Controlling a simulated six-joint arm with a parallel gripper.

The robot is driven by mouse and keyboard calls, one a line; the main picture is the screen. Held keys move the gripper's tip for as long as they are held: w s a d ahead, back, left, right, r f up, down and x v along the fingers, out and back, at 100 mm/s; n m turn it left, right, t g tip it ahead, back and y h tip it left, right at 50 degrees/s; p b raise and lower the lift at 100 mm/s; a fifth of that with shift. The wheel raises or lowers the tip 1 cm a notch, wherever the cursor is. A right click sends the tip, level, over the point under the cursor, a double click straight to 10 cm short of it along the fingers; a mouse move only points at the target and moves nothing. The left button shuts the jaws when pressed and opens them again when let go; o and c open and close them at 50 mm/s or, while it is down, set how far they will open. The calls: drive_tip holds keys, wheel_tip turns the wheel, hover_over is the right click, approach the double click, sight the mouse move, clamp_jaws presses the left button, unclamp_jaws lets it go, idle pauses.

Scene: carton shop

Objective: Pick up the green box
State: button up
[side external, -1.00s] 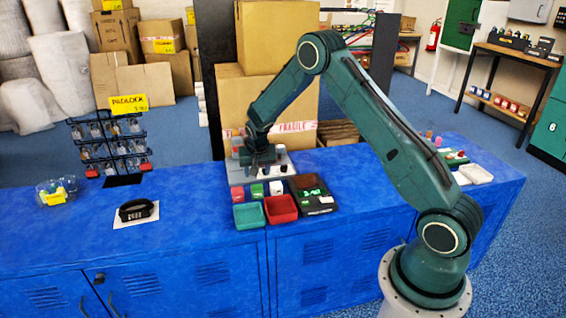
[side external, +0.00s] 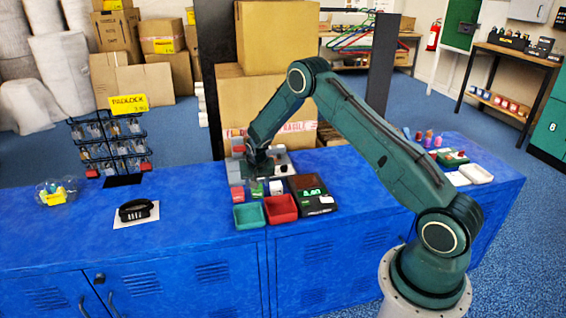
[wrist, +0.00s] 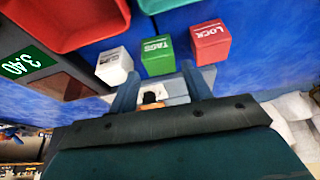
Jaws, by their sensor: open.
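The green box (side external: 257,191), labelled TAGS, stands on the blue counter between a red box (side external: 237,194) and a white box (side external: 276,187). In the wrist view the green box (wrist: 158,56) is just ahead of my fingertips, roughly centred between them.
The red box marked LOCK (wrist: 210,42) and the white box (wrist: 114,67) stand close on either side. A green tray (side external: 248,217) and red tray (side external: 281,210) are in front. A dark scale (side external: 313,194) is at right. A grey holder (side external: 289,160) lies behind.

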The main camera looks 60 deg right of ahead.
sight(257, 192)
drive_tip(key=shift+x, duration=2.4)
drive_tip(key=c, duration=0.8)
